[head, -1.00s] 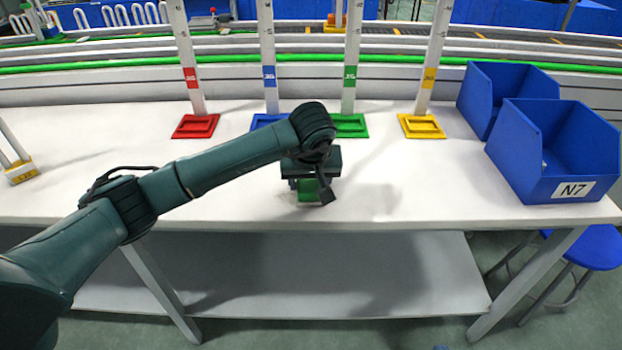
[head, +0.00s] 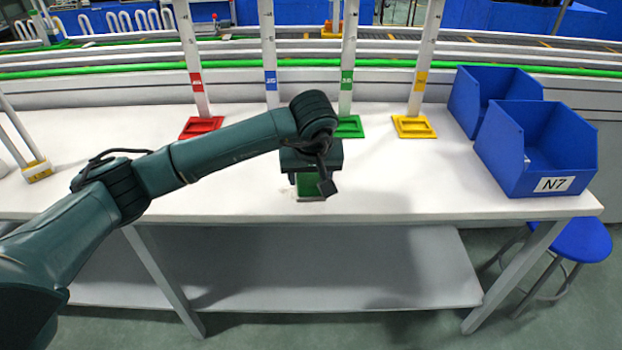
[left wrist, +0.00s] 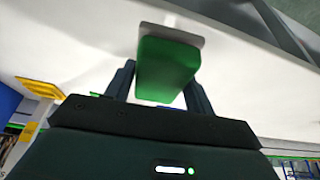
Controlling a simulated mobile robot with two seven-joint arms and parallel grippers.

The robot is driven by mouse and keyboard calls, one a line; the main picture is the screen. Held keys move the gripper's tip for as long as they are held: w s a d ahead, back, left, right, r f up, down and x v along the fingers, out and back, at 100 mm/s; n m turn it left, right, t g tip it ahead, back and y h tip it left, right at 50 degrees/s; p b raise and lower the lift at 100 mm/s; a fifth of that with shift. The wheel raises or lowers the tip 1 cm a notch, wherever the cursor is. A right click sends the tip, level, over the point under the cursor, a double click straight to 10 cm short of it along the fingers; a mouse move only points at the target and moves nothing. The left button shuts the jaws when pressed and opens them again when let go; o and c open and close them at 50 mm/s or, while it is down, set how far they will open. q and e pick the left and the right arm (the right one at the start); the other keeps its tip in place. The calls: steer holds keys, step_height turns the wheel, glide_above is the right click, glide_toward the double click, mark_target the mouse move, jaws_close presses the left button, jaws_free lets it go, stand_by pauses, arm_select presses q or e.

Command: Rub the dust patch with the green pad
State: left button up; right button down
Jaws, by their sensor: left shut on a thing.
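The green pad (head: 308,186) is a block with a flat grey plate on its lower end. It is over the white table near its front edge. My left gripper (head: 310,174) points down and is shut on the pad. In the left wrist view the pad (left wrist: 166,70) sits between the two dark fingers, with the grey plate (left wrist: 173,31) beyond it against the white surface. I cannot tell whether the plate touches the table. I cannot make out the dust patch. My right gripper is not in view.
The white table (head: 420,180) is clear to the right of the pad. Red (head: 201,128), green (head: 349,127) and yellow (head: 414,127) stands with white uprights are behind. Two blue bins, the nearer marked N7 (head: 538,160), stand at the right.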

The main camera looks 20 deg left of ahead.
arm_select(q)
steer(key=shift+r+p, duration=0.75)
steer(key=shift+r, duration=0.95)
